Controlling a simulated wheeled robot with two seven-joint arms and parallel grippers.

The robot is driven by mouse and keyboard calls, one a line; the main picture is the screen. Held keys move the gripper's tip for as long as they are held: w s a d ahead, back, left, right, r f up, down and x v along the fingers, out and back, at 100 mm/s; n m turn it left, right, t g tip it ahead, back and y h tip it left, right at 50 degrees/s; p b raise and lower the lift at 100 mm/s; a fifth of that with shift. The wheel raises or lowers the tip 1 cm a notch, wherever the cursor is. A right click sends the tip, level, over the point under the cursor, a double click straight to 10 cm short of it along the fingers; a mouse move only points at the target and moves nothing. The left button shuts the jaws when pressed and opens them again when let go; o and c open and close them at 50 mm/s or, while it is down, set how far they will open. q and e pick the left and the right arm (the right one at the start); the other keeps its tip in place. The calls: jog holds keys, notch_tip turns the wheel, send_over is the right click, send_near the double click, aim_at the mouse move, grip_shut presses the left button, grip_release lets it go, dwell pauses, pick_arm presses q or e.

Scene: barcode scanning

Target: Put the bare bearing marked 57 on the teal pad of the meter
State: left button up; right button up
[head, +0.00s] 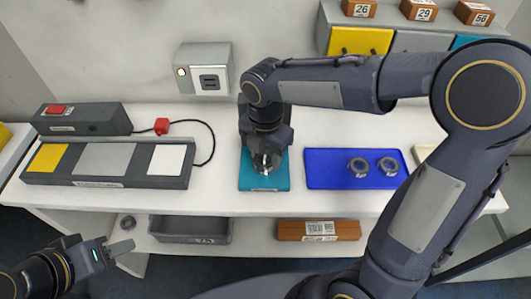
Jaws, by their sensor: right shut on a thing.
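The teal pad (250,182) lies flat on the white table near the middle. My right gripper (264,168) points down over it. It is shut on a small grey thing, probably a bearing, which the fingers mostly hide; I cannot read a mark on it. I cannot tell whether that thing touches the pad. Two grey bearings, one on the left (357,167) and one on the right (388,166), lie on the blue mat (330,180); their marks are unreadable. My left gripper (119,248) is at the lower left, away from the table top; its opening is unclear.
A long block (105,184) with yellow, grey and white pads lies left. Behind it are a dark box with a red button (56,109) and a red corded item (161,126). A grey bin (190,232), brown box (318,231) and round part (127,222) sit below.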

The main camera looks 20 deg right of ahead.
aim_at(265, 158)
jog(key=shift+f, duration=0.15)
jog(key=o, duration=1.1)
jog(key=shift+c, duration=0.2)
notch_tip(265, 158, up, 12)
jog(key=p, duration=0.1)
jog(key=s+d+f+m+t+y, duration=0.2)
jog(key=s+m, duration=0.6)
jog(key=m, duration=0.6)
jog(key=s+d+f+m+t+y, duration=0.1)
jog(key=s+d+f+m+t, duration=0.2)
jog(key=s+d+m, duration=0.4)
jog(key=s+f+m, duration=0.1)
jog(key=m, duration=0.5)
jog(key=shift+s+f+m+t+y, duration=0.25)
jog(key=shift+f+m+t+y, duration=0.05)
jog(key=shift+f+m+y, duration=0.1)
